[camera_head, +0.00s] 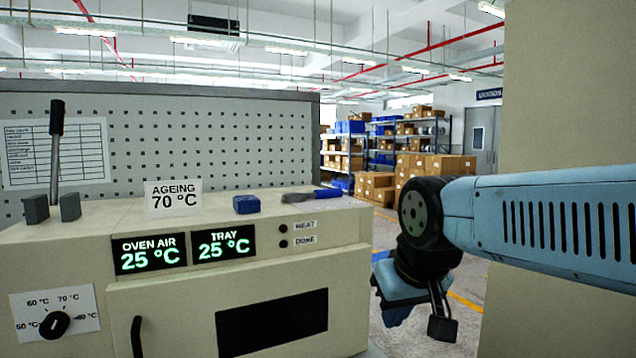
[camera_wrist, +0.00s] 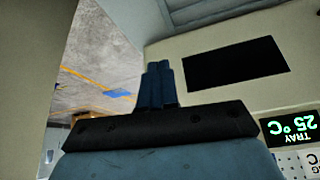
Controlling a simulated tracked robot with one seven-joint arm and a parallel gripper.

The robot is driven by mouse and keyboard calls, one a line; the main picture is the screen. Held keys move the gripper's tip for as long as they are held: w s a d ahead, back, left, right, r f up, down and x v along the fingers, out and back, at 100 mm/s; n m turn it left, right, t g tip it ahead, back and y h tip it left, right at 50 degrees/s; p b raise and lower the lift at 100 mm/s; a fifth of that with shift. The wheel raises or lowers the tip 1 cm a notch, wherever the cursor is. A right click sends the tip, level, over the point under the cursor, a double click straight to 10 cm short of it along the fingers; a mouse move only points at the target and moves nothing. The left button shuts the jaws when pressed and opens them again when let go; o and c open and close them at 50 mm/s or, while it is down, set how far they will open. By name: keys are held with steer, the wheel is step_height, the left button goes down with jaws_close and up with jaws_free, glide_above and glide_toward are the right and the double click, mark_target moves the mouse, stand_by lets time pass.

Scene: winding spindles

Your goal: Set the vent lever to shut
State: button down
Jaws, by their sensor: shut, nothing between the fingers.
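The vent lever (camera_head: 56,155) is a metal rod with a black grip on top of the beige oven (camera_head: 300,240), at the far left in the head view. It stands nearly upright, rising from between two small grey blocks. No open or shut label on it is readable. My gripper (camera_head: 442,328) hangs low to the right of the oven, far from the lever, with its fingers together and empty. The wrist view shows the closed fingers (camera_wrist: 158,85) in front of the oven's dark window (camera_wrist: 236,65); the lever is not in that view.
A temperature dial (camera_head: 54,325) and a door handle (camera_head: 137,338) are on the oven front. An "AGEING 70 °C" card (camera_head: 173,198), a blue block (camera_head: 246,204) and a blue-handled tool (camera_head: 315,195) are on top. A pegboard (camera_head: 200,135) stands behind. Both displays read 25 °C.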

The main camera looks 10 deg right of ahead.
step_height(320, 180, up, 24)
steer(key=n+g, duration=0.2)
glide_above(319, 194)
steer(key=w+d, duration=0.3)
steer(key=w, duration=0.2)
steer(key=shift+y, duration=0.4)
steer(key=x, duration=0.9)
steer(key=shift+f, duration=0.1)
steer(key=shift+s+d, duration=0.2)
steer(key=shift+s, duration=0.95)
steer(key=shift+s+d+f, duration=0.15)
steer(key=shift+s+f, duration=0.15)
steer(key=shift+s, duration=0.5)
steer(key=shift+s, duration=0.1)
